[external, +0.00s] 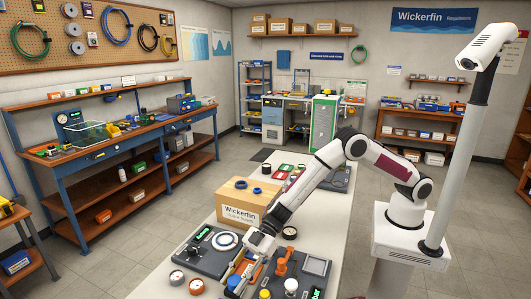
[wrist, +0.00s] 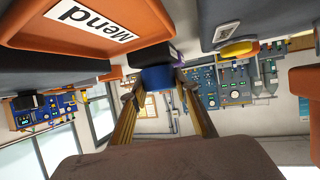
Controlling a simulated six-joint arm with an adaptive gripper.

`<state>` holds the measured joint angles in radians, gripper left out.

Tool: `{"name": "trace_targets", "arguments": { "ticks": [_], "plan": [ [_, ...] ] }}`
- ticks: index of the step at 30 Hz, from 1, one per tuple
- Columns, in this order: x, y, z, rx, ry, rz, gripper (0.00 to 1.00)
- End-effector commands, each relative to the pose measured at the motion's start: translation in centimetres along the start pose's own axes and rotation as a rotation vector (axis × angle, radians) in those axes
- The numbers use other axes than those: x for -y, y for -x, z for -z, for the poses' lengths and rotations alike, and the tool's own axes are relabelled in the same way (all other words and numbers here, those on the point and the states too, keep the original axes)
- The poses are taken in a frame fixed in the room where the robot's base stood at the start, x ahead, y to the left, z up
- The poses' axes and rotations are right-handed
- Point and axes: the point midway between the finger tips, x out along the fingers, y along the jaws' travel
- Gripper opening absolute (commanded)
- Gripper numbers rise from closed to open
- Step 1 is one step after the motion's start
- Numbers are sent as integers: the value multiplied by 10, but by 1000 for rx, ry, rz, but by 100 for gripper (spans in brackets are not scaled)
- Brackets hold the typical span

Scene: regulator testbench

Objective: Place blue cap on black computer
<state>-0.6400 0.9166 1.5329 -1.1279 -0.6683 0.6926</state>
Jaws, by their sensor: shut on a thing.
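My gripper (external: 242,272) reaches down over the front of the white bench. In the wrist view its two fingers (wrist: 162,92) close on the blue cap (wrist: 159,78). The cap also shows at the fingertips in the external view (external: 233,282), low over the bench; I cannot tell whether it touches anything beneath. A dark flat unit with a white ring and a small green display (external: 205,252) lies left of my gripper. Another dark unit with a grey screen (external: 317,265) lies to the right. I cannot tell which of them is the black computer.
A cardboard Wickerfin box (external: 240,205) stands behind my gripper, with dark rings on top. An orange part (external: 286,262), a yellow cap (external: 265,294) and round gauges (external: 177,277) crowd the bench nearby. An orange tray marked Mend (wrist: 65,38) shows in the wrist view.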

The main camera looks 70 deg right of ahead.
Motion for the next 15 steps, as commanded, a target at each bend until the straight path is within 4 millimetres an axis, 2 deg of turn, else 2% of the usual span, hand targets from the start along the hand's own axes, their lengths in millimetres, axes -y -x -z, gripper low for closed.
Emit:
{"name": "trace_targets", "arguments": {
  "ticks": [7,8,9,15],
  "plan": [
    [0,-2,-3,0,0,0,19],
    [0,-1,-3,0,0,0,35],
    [0,-1,-3,0,0,0,45],
    [0,-1,-3,0,0,0,47]
  ]
}}
